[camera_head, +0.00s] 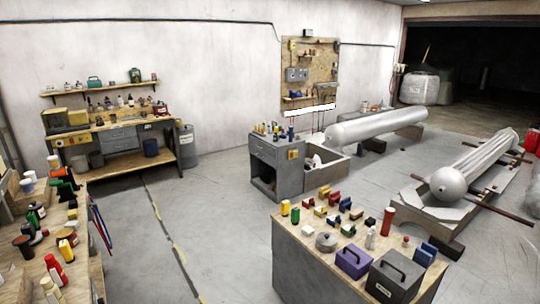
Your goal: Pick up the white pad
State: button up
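A flat, bright white strip (310,110) lies across the lower edge of the pegboard on the back wall, above the small grey cabinet; I cannot tell whether it is the white pad. No other thing is clearly a white pad at this size. My gripper is not in view.
A wooden table (318,262) with toolboxes, small blocks and bottles stands in front. A cluttered table (80,290) is at the left edge. A grey cabinet (279,172) and large metal cylinders (375,124) stand behind. The floor (205,225) between the tables is clear.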

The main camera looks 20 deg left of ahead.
aim_at(75, 224)
jog(key=i+j+u, duration=0.2)
jog(key=i+u, duration=0.2)
jog(key=i+j+u, duration=0.15)
jog(key=i+u, duration=0.5)
jog(key=u, duration=0.15)
jog(key=i+l+u, duration=0.1)
jog(key=i+u, duration=0.45)
jog(key=i, duration=0.5)
jog(key=i+l+u, duration=0.15)
jog(key=i, duration=0.45)
jog(key=i+l+u, duration=0.15)
jog(key=i, duration=0.5)
jog(key=i+l+u, duration=0.25)
jog(key=i, duration=0.15)
jog(key=i+l+u, duration=0.2)
jog(key=i, duration=0.2)
jog(key=j, duration=0.1)
